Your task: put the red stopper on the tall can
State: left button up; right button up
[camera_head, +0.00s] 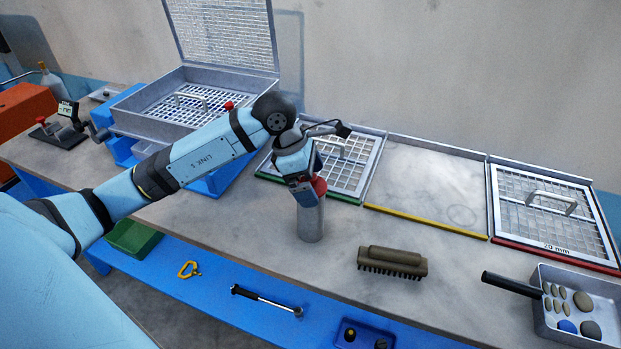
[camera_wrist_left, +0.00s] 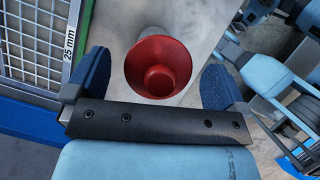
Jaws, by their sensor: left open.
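The tall can (camera_head: 311,224) is a grey cylinder standing upright on the bench in the head view. The red stopper (camera_head: 320,186) is at the can's top, partly hidden by my left gripper (camera_head: 311,182). In the left wrist view the stopper (camera_wrist_left: 158,68) is a wide red cup shape between the two blue fingers, with a gap on each side. A bit of the grey can (camera_wrist_left: 150,34) shows behind it. My left gripper is open around the stopper. How deep the stopper sits in the can cannot be seen. My right gripper is not in view.
A brush (camera_head: 392,262) lies right of the can, and a metal tray of stones (camera_head: 541,318) stands at the far right. Sieve frames (camera_head: 428,185) line the back. A yellow clip (camera_head: 188,270) and a black-handled tool (camera_head: 266,299) lie on the blue front ledge.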

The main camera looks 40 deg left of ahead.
pick_arm(q)
jog(key=v, duration=1.3)
jog(key=shift+r, duration=0.35)
jog(key=shift+s+a, duration=0.1)
jog(key=shift+s, duration=0.05)
